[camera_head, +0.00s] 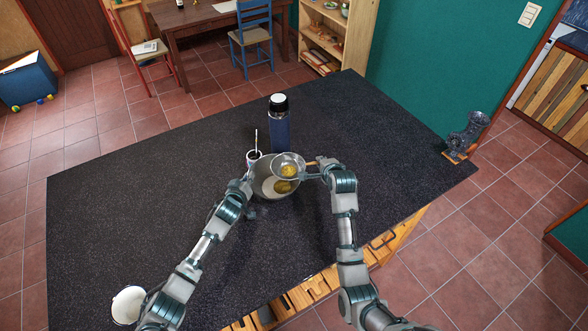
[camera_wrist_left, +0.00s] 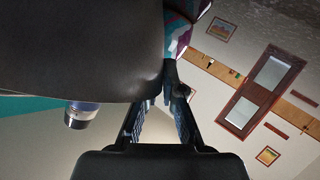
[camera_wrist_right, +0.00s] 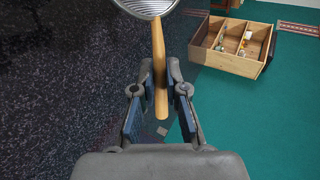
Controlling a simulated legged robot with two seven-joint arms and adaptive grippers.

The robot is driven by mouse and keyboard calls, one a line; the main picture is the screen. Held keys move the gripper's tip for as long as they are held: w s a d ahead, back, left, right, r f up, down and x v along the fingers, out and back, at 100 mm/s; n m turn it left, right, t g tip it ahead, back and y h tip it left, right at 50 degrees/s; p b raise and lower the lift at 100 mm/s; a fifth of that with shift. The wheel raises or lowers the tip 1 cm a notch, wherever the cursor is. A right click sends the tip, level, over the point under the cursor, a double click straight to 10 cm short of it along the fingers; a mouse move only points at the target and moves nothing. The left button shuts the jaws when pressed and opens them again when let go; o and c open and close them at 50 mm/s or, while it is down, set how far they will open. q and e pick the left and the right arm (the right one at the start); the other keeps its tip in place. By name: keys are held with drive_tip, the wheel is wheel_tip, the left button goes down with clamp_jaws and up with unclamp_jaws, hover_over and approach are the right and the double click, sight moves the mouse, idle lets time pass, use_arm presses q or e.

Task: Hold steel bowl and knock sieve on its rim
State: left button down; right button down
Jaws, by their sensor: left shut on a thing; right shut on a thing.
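The steel bowl (camera_head: 264,187) is on the dark counter in the head view, with something pale and yellow inside. It fills the upper left of the left wrist view (camera_wrist_left: 80,50). My left gripper (camera_head: 250,192) is shut on the bowl at its left side. The sieve (camera_head: 289,166) is over the bowl's upper right, with yellow bits in its mesh; I cannot tell whether it touches the rim. My right gripper (camera_wrist_right: 160,88) is shut on the sieve's wooden handle (camera_wrist_right: 159,60), with the sieve's mesh at the top of the right wrist view.
A blue bottle (camera_head: 279,128) stands just behind the bowl. A small cup with a stick (camera_head: 254,157) is close at the bowl's back left. A white container (camera_head: 127,304) is at the front left, and a metal grinder (camera_head: 468,133) at the right edge. The counter's left side is clear.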

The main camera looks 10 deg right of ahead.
drive_tip(key=a+r, duration=0.3)
drive_tip(key=a, duration=0.2)
drive_tip(key=shift+w+r, duration=0.15)
drive_tip(key=shift+r, duration=0.25)
drive_tip(key=shift+a, duration=0.1)
use_arm(q)
drive_tip(key=c, duration=1.2)
unclamp_jaws()
drive_tip(key=shift+c, duration=0.2)
drive_tip(key=v, duration=1.2)
